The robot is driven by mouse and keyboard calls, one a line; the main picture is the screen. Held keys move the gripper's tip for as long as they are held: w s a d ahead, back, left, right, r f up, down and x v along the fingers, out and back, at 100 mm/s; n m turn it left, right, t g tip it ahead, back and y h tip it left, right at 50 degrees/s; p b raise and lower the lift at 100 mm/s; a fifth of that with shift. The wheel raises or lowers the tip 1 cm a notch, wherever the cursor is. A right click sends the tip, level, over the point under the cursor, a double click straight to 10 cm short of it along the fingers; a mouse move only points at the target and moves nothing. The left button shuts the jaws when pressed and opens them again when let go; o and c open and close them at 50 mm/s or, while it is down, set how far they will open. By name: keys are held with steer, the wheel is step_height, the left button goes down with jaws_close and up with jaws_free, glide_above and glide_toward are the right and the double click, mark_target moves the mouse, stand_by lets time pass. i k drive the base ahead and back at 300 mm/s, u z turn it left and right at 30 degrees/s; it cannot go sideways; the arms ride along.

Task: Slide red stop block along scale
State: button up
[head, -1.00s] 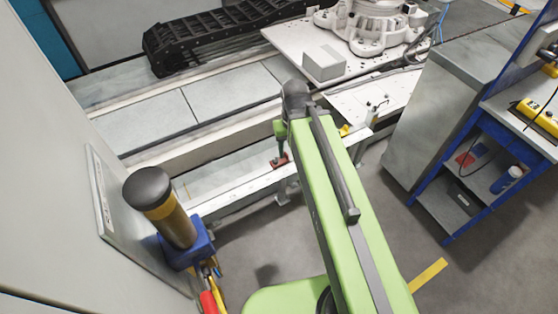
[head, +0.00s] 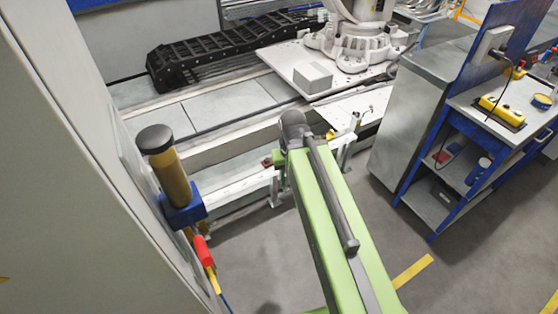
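The red stop block (head: 267,163) is a small dark red piece on the pale rail (head: 238,186), which runs along the front of the track. I cannot make out scale marks on it. My green arm reaches from the bottom of the head view up to the rail. My gripper (head: 279,160) is at its far end, just right of the red block and mostly hidden behind the arm. I cannot tell whether its fingers touch the block or how they are set.
A white robot (head: 350,40) sits on the track. A blue workbench (head: 470,150) is at right. Grey floor between is open.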

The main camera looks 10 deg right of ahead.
mark_target(266, 166)
steer(key=z, duration=0.35)
steer(key=i, duration=1.05)
steer(key=u, duration=0.3)
